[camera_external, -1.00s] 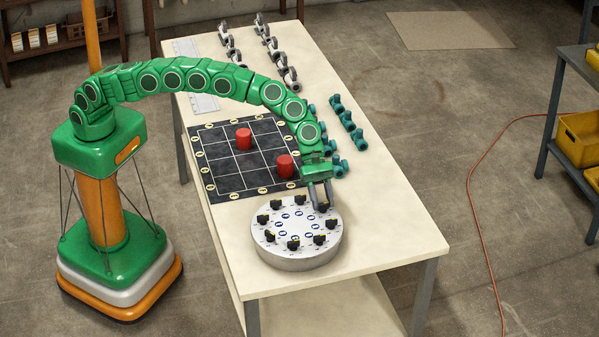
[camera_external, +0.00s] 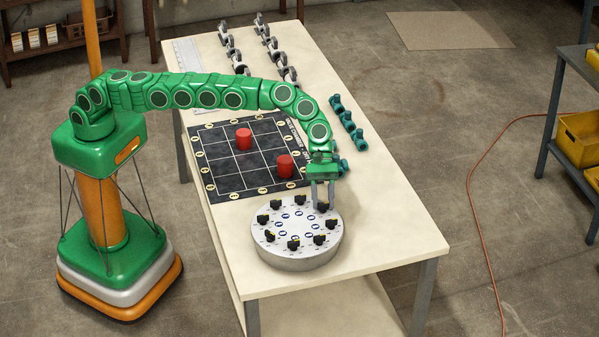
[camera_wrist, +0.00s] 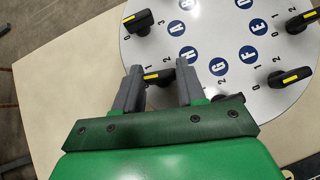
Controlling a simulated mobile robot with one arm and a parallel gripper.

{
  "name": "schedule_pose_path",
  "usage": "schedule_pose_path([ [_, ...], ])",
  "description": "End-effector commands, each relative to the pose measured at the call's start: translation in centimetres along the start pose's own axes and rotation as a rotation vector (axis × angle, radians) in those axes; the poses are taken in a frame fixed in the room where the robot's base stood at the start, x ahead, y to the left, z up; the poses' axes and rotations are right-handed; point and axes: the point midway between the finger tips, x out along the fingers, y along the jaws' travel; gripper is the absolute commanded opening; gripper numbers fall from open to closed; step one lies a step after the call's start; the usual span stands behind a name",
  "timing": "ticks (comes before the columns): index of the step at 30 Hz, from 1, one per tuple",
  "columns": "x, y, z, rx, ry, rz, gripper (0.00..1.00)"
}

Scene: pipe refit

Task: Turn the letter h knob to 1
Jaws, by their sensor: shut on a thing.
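The round white dial plate (camera_external: 297,256) stands on the table and carries a ring of black knobs with blue letter discs inside the ring. In the wrist view, the letter H disc (camera_wrist: 188,55) lies just beyond my gripper (camera_wrist: 160,80). The black letter h knob (camera_wrist: 165,74) is between my two grey fingers, which are shut on it. Its yellow stripe shows near the left finger; my fingers partly hide the knob and its numbers. In the external view, my gripper (camera_external: 323,207) points down at the dial's upper right edge.
Neighbouring knobs stand close by, one at upper left (camera_wrist: 140,22) and one at right (camera_wrist: 290,77). A black grid mat (camera_external: 232,180) with two red cylinders (camera_external: 285,166) lies behind the dial. Teal fittings (camera_external: 347,122) stand further back. The table front is clear.

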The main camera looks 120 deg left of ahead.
Motion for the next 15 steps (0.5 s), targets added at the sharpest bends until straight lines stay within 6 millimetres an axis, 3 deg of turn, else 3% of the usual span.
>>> schedule_pose_path([
  [14,-0.37,0.18,-0.08,0.015,-0.001,-0.010,0.09],
  [15,-0.38,0.18,-0.09,0.015,-0.001,-0.010,0.41],
])
